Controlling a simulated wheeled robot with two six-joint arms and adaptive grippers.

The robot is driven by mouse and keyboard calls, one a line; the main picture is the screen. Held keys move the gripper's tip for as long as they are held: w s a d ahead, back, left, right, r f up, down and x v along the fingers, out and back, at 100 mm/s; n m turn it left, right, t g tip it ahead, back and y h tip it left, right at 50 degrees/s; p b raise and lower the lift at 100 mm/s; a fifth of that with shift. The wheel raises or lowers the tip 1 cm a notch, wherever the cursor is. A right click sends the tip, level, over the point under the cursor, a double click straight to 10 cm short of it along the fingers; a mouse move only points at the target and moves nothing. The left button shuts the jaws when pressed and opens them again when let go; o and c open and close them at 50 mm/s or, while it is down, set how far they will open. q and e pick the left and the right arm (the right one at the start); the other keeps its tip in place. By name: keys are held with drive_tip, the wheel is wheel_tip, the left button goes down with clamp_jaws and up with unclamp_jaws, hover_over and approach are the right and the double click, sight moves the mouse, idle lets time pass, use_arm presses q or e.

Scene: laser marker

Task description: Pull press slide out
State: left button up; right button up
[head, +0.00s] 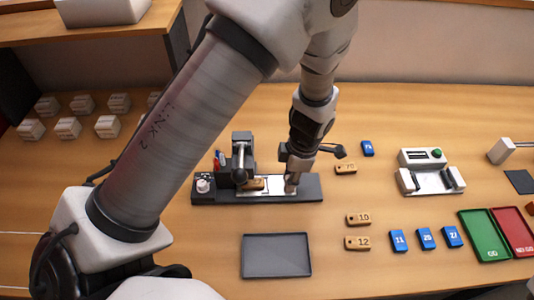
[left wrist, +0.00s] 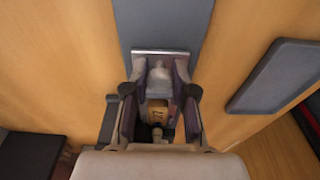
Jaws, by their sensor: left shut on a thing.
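The press (head: 242,150) stands on a dark base (head: 311,188) left of the table's middle. Its silver slide (head: 275,191) lies along the base, with a wooden tag (head: 256,184) on it, close beside or partly under the press head. My left gripper (head: 291,184) is down at the slide's right end. In the left wrist view the gripper (left wrist: 159,68) is shut around a pale knob (left wrist: 159,78) on the silver end plate (left wrist: 160,53). The numbered tag (left wrist: 159,114) shows between the fingers. My right gripper is not in view.
An empty dark tray (head: 276,255) lies in front of the press. Wooden tags (head: 358,243) and blue tags (head: 426,238) lie to the right, near a white device (head: 430,172) and a green and red tray (head: 484,235). White blocks (head: 68,127) stand at the back left.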

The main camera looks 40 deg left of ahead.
sight(316, 186)
use_arm(q)
drive_tip(key=shift+w+d+p, duration=0.3)
drive_tip(key=shift+d+p, duration=0.05)
drive_tip(key=shift+d, duration=0.15)
drive_tip(key=shift+w+d+f+p, duration=0.1)
drive_tip(key=shift+w+d+p, duration=0.1)
drive_tip(key=shift+w+d, duration=0.25)
drive_tip(key=shift+w+d+p, duration=0.15)
drive_tip(key=shift+w+d, duration=0.1)
drive_tip(key=shift+d, duration=0.3)
drive_tip(key=shift+w+d+f, duration=0.1)
drive_tip(key=shift+w+d, duration=0.45)
drive_tip(key=shift+d, duration=0.2)
drive_tip(key=shift+w+d+f, duration=0.1)
drive_tip(key=shift+w+d, duration=0.4)
drive_tip(key=shift+d, duration=0.2)
drive_tip(key=o, duration=0.9)
drive_tip(key=shift+r, duration=0.1)
drive_tip(key=shift+w, duration=0.1)
drive_tip(key=shift+w+r+p, duration=0.1)
drive_tip(key=shift+r+p, duration=0.05)
drive_tip(key=shift+p, duration=0.2)
drive_tip(key=shift+r, duration=0.3)
wheel_tip(316, 186, up, 6)
drive_tip(key=p, duration=0.5)
drive_tip(key=shift+r, duration=0.2)
